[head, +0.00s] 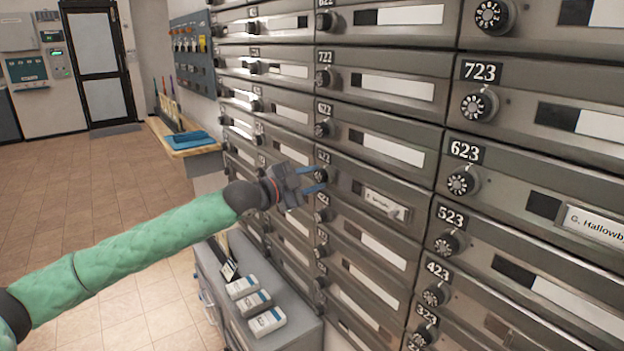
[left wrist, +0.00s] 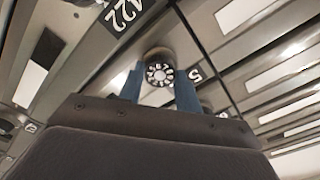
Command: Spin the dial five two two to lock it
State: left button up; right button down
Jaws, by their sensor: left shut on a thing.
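My left gripper (head: 315,181) reaches in from the left, its blue fingers at the dial (head: 322,174) of mailbox 522 (head: 345,185) in the middle column. In the left wrist view, the round black dial (left wrist: 160,74) with white marks sits between the two blue fingers, which are shut on its sides. The marks are too small to read, so its setting cannot be told. The 522 front has a paper name label (head: 380,198) in its window. In the left wrist view a 422 number plate (left wrist: 123,13) shows at the top. My right gripper is not in view.
Other mailboxes with similar dials, such as 623 (head: 461,183) and 422 (head: 324,215), surround this one closely. A grey cabinet (head: 290,333) with several white boxes stands below. A wooden counter (head: 190,150) is behind at left. The tiled floor at left is open.

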pick_arm(q)
jog(key=shift+f, duration=0.15)
jog(key=o, duration=1)
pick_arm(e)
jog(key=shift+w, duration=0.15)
pick_arm(q)
jog(key=shift+s+a, duration=0.2)
jog(key=shift+a, duration=0.1)
jog(key=v, duration=0.7)
jog(key=shift+b, duration=0.45)
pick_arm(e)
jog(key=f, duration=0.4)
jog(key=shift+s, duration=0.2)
